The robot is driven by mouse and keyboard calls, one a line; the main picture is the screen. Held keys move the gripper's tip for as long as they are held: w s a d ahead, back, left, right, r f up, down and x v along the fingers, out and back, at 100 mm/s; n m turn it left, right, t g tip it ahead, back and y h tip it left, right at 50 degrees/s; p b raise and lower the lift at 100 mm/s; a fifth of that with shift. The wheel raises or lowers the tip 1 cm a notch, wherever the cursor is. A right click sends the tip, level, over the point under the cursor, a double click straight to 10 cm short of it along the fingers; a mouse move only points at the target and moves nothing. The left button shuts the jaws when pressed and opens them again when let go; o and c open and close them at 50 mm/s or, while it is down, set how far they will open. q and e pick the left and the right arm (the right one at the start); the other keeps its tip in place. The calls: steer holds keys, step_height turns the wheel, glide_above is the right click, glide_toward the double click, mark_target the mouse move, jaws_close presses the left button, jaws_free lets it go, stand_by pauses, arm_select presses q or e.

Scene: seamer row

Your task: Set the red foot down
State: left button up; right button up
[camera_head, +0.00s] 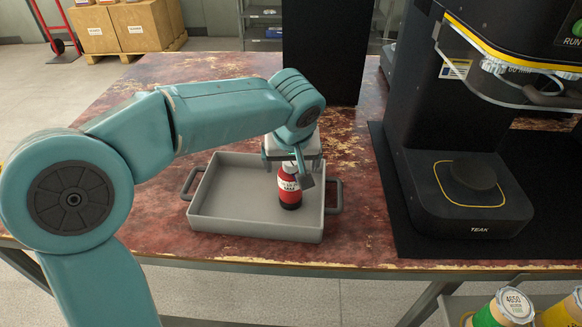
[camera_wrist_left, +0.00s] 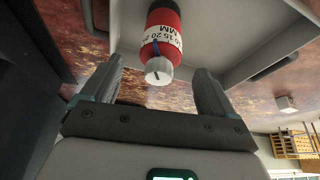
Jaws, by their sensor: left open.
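The red foot (camera_head: 290,187) is a small red cylinder with a white printed label and a dark bottom end. It stands upright in the right part of a grey tray (camera_head: 207,208), close to the front wall. My left gripper (camera_head: 297,172) is just above it, pointing down, and partly hides its top. In the left wrist view, the fingers of my left gripper (camera_wrist_left: 160,72) are spread apart. The pale cap of the red foot (camera_wrist_left: 165,33) shows between the fingertips, with a gap on each side. My right gripper is not in view.
The tray has side handles and rests on a worn red table (camera_head: 120,105). A black machine (camera_head: 470,200) with a round pad stands on a dark mat at the right. A black panel (camera_head: 325,50) rises behind the tray. The tray's left part is empty.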

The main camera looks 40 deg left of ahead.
arm_select(q)
steer(key=p+v, duration=0.1)
steer(key=v, duration=0.5)
steer(key=shift+s+f, duration=0.1)
stand_by(0.4)
